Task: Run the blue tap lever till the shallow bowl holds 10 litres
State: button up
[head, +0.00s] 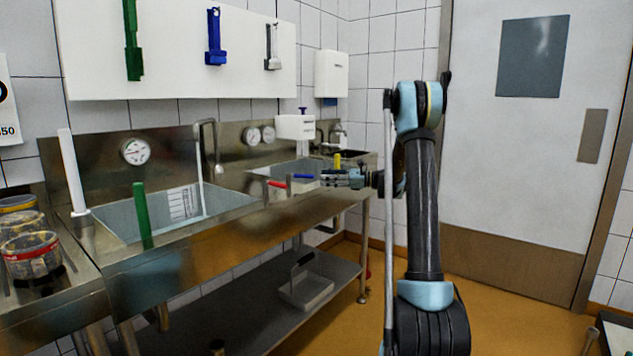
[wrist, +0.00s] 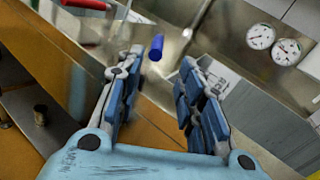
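The blue tap lever (head: 303,176) sticks out at the front edge of the sink unit, beside a red lever (head: 277,184). In the wrist view the blue lever (wrist: 156,47) shows its end between my fingertips, with a gap on both sides. My gripper (wrist: 162,62) is open and empty; in the head view my gripper (head: 325,180) is just right of the blue lever. A left basin (head: 115,218) has a marked scale (head: 184,203) and a thin pale vertical streak under the spout, perhaps water. A right basin (head: 262,172) is partly hidden. I cannot tell which is the shallow bowl or its level.
A yellow lever (head: 337,160) is close to my gripper. A green upright (head: 142,215) and white upright (head: 72,170) stand at the left basin. Dial gauges (head: 252,136) are on the backsplash. Jars (head: 30,256) stand at left.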

jog(key=shift+s+d, duration=0.1)
jog(key=shift+d, duration=1.05)
